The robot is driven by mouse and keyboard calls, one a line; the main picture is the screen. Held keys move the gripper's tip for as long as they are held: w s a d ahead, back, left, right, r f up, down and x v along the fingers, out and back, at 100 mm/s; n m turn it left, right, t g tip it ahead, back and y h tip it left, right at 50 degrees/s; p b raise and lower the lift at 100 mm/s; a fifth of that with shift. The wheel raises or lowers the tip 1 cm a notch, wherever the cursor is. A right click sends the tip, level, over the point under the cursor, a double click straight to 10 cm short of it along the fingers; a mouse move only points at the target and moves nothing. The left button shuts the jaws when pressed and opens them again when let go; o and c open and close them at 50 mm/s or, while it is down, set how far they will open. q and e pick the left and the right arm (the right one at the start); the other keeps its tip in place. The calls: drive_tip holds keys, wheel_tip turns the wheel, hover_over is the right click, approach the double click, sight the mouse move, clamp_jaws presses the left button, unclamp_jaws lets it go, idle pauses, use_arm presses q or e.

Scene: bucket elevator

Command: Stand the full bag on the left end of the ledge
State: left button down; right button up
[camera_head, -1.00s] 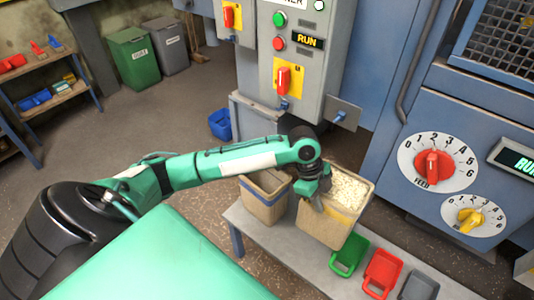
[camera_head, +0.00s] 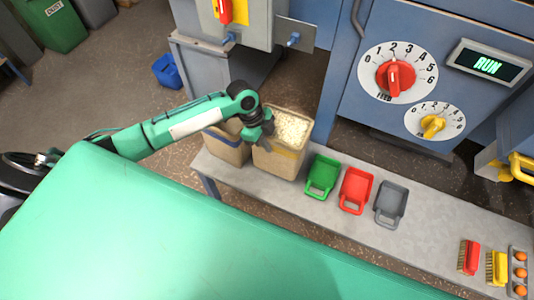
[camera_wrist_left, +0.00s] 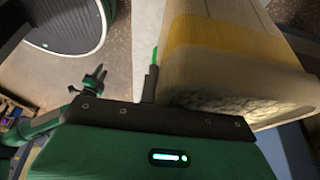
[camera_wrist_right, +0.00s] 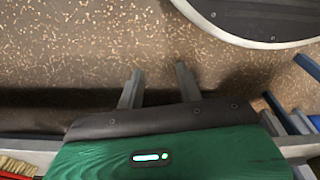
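The full bag (camera_head: 277,160), tan with a yellow band and heaped with pale grain (camera_head: 291,129), stands upright on the grey ledge (camera_head: 310,205) near its left end. A second bag (camera_head: 226,150) with a blue band stands close to its left, partly hidden by my arm. My left gripper (camera_head: 263,135) is at the full bag's left rim. In the left wrist view the bag (camera_wrist_left: 230,70) fills the right side. One finger (camera_wrist_left: 150,86) lies against its wall and the other is hidden; the grip looks shut on the rim. My right gripper (camera_wrist_right: 158,88) is open and empty over the floor.
Right of the full bag, green (camera_head: 322,177), red (camera_head: 356,190) and grey (camera_head: 391,204) scoops lie on the ledge. Brushes (camera_head: 497,268) and an egg-like row (camera_head: 520,270) are farther right. A control box and the dial panel (camera_head: 400,60) stand behind.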

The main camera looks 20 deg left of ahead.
sight(268, 155)
use_arm(q)
wheel_tip(268, 155, down, 6)
drive_tip(key=shift+f, duration=0.25)
use_arm(e)
drive_tip(key=shift+w+a+r, duration=0.15)
drive_tip(key=shift+w+r, duration=0.05)
drive_tip(key=shift+r, duration=0.5)
drive_tip(key=shift+f, duration=0.1)
use_arm(q)
drive_tip(key=c, duration=2.1)
unclamp_jaws()
drive_tip(key=shift+f, duration=0.25)
drive_tip(key=o, duration=0.5)
drive_tip(key=shift+r, duration=0.1)
